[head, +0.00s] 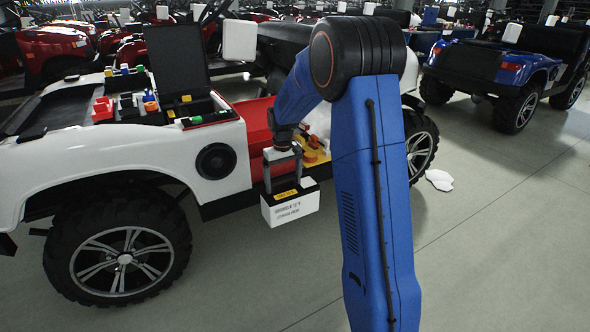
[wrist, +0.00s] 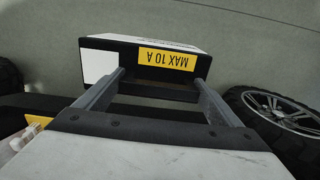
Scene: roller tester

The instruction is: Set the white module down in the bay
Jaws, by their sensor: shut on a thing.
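The white module (head: 291,209) is a box with dark print on its front, a black top and a yellow label. My gripper (head: 283,187) is shut on it and holds it in the air beside the white vehicle, over the grey floor. In the wrist view the module (wrist: 103,66) shows its black top and the label reading MAX 10 A, with the two grey fingers of my gripper (wrist: 160,83) on either side. A bay is not clearly identifiable. The white vehicle's open front compartment (head: 172,118) holds several coloured parts.
The vehicle's front wheel (head: 124,258) and black side sill (head: 225,204) are close to the module. A red interior with yellow parts (head: 312,152) lies behind my gripper. A blue vehicle (head: 510,68) stands at the right. White scraps (head: 439,180) lie on the floor, otherwise open at right.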

